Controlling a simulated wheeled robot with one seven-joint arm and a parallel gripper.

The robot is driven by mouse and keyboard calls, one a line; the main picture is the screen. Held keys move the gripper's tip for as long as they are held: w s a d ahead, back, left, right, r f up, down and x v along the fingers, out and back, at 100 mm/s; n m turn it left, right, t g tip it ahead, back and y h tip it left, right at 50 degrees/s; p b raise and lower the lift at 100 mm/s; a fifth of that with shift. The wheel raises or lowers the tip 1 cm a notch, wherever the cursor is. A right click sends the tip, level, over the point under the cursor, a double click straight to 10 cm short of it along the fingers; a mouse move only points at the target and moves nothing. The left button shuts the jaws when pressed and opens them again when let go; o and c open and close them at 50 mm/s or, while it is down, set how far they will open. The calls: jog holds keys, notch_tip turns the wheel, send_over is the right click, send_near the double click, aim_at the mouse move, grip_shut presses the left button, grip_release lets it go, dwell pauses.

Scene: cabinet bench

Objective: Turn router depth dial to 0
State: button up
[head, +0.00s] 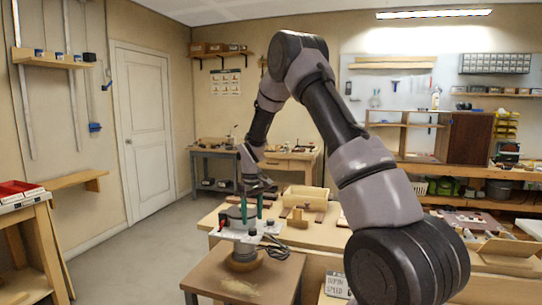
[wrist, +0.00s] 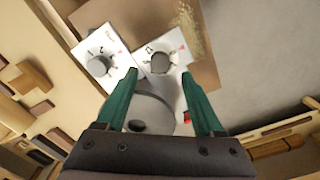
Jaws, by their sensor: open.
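The router (head: 240,233) stands upright on a small brown-topped table, with a black cable beside it. In the wrist view its round grey body (wrist: 152,110) shows between my fingers. Contact cannot be told.
The small table (head: 210,275) adjoins a workbench (head: 330,240) with wooden pieces and a box (head: 305,196). Open floor (head: 130,270) lies to the left. In the wrist view, wooden pieces lie at left.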

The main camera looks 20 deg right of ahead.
aim_at(253, 229)
jog(key=s+d+r+m+t, duration=0.1)
jog(key=s+r, duration=0.3)
jog(key=r, duration=0.4)
jog(key=s+d+r+m+t, duration=0.1)
jog(key=s+r, duration=0.3)
jog(key=r, duration=0.4)
jog(key=s+d+r+m+y, duration=0.1)
jog(key=s+r+m, duration=0.1)
jog(key=r, duration=0.6)
jog(key=shift+s+d+t, duration=0.3)
jog(key=shift+s+t, duration=0.1)
jog(key=shift+s, duration=0.5)
jog(key=s+d+r+m+t, duration=0.1)
jog(key=s+r+m+t, duration=0.1)
jog(key=s, duration=0.8)
jog(key=s+d+r+m+t+y, duration=0.1)
jog(key=s+r+m+t, duration=0.1)
jog(key=s, duration=0.9)
notch_tip(253, 229, up, 3)
jog(key=shift+s+d+f+m, duration=0.15)
jog(key=shift+s+m, duration=0.05)
jog(key=shift+m, duration=0.4)
